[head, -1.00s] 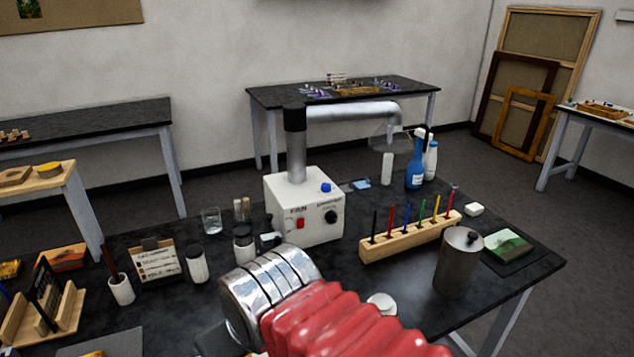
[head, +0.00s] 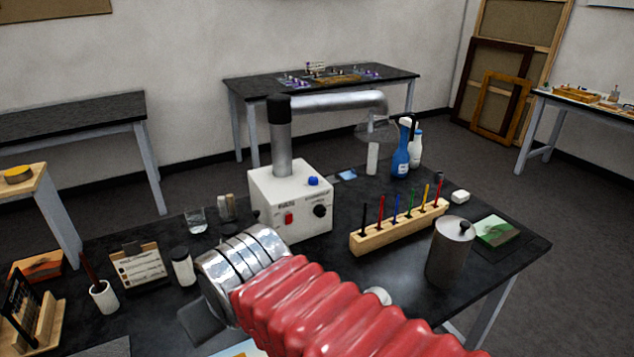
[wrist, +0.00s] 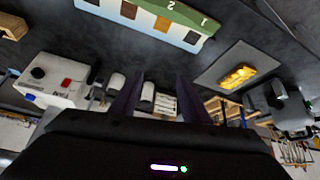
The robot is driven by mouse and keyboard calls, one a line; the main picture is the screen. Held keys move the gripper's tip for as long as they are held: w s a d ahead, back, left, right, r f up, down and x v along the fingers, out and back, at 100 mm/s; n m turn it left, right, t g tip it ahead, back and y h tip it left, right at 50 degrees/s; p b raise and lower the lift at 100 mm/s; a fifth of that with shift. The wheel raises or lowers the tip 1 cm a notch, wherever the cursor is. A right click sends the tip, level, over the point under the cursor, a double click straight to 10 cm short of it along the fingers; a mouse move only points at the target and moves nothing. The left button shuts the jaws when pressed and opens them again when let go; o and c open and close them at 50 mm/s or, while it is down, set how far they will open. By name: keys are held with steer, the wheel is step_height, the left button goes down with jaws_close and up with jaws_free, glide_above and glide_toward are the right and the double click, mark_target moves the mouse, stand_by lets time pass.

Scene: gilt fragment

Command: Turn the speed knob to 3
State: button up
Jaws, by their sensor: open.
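The white fan box (head: 275,212) stands on the black bench with a pipe rising from its top. On its front are a red switch (head: 289,218), a black knob (head: 320,211) at the right and small lettering. The setting of the black knob is too small to read. In the wrist view the box (wrist: 45,92) is at the left, with the black knob (wrist: 38,73) and red switch (wrist: 67,82). My gripper (wrist: 161,77) is open, its jaws apart and empty, away from the box. The head view hides its fingers behind my arm.
A wooden rack of coloured tools (head: 398,228) and a metal canister (head: 449,250) stand right of the box. A glass (head: 195,220), a dark-topped jar (head: 182,267) and a label stand (head: 138,263) are to the left. Bottles (head: 401,150) stand behind.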

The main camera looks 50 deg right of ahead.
steer(key=w+d+m+t+h, duration=0.2)
steer(key=w+d+h, duration=0.1)
steer(key=w+d, duration=0.75)
steer(key=t+h, duration=0.2)
steer(key=t, duration=0.7)
glide_toward(316, 180)
steer(key=v, duration=0.4)
steer(key=shift+s+r+m, duration=0.1)
steer(key=shift+s+m, duration=0.1)
steer(key=shift+m, duration=0.2)
steer(key=shift+w, duration=0.15)
steer(key=x, duration=1.3)
steer(key=shift+w, duration=0.35)
steer(key=shift+c, duration=0.3)
